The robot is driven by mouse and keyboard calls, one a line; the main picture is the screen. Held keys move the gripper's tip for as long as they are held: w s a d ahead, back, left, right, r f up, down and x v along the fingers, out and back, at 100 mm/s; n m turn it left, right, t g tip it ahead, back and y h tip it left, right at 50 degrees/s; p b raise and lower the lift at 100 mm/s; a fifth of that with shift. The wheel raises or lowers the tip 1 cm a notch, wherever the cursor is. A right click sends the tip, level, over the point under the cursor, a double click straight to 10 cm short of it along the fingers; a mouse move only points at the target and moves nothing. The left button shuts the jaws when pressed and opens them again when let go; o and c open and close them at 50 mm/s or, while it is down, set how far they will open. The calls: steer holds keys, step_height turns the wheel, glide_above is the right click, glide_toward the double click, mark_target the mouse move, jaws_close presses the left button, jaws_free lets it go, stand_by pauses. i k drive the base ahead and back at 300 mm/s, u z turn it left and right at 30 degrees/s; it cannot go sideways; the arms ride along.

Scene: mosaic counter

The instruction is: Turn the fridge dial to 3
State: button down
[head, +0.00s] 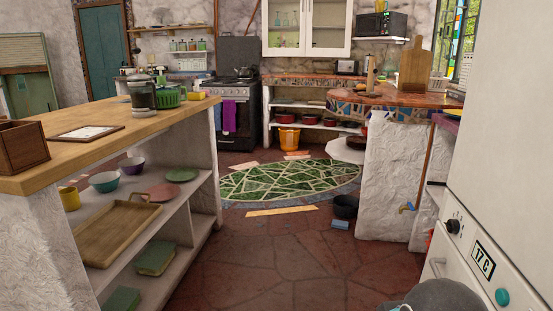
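A tall white appliance, which looks like the fridge (505,130), stands at the right edge and is cut off by the frame. A small black round dial (453,226) sits on its lower panel, seen at a steep angle. The dial's numbers and its setting are too small to read. A display (483,261) beside it reads "17 C", and a teal round button (502,297) is below that. My gripper is not seen. A dark grey rounded part at the bottom right, probably my arm, is in front of the lower panel.
A wooden-topped island (95,140) with open shelves fills the left. A mosaic counter (390,94) on a rough white base stands right of centre. A dark pot (346,205) and a blue block (341,224) lie by the counter base.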

mark_target(452, 226)
steer(key=z, duration=1.25)
